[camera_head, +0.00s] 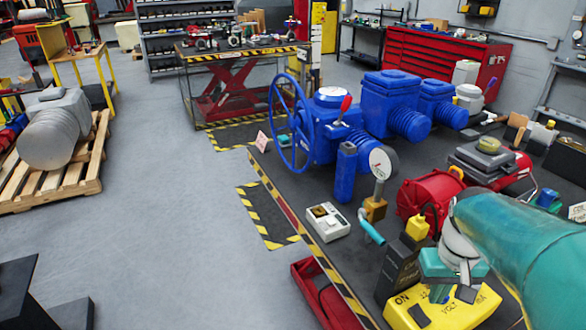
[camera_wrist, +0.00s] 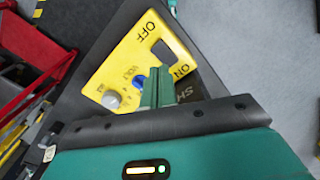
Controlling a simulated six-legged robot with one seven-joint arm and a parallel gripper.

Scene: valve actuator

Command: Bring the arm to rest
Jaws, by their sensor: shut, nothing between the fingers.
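My teal arm (camera_head: 530,240) reaches in from the right edge of the head view. My gripper (camera_head: 440,293) points down over a yellow control panel (camera_head: 408,318) at the bench's near end. In the wrist view my gripper (camera_wrist: 156,88) is shut, its green fingers together with nothing between them. The yellow panel (camera_wrist: 128,62) lies beyond the fingertips, with OFF, ON and VOLT lettering, a dark switch (camera_wrist: 165,54), a grey knob (camera_wrist: 111,100) and a small blue part. The fingers hide part of it. I cannot tell whether they touch it.
The dark bench carries a blue valve actuator (camera_head: 331,130) with a handwheel (camera_head: 284,122), a gauge (camera_head: 383,162), a red cylinder (camera_head: 428,198) and a white box (camera_head: 327,222). A red bin (camera_head: 318,292) stands beside it.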

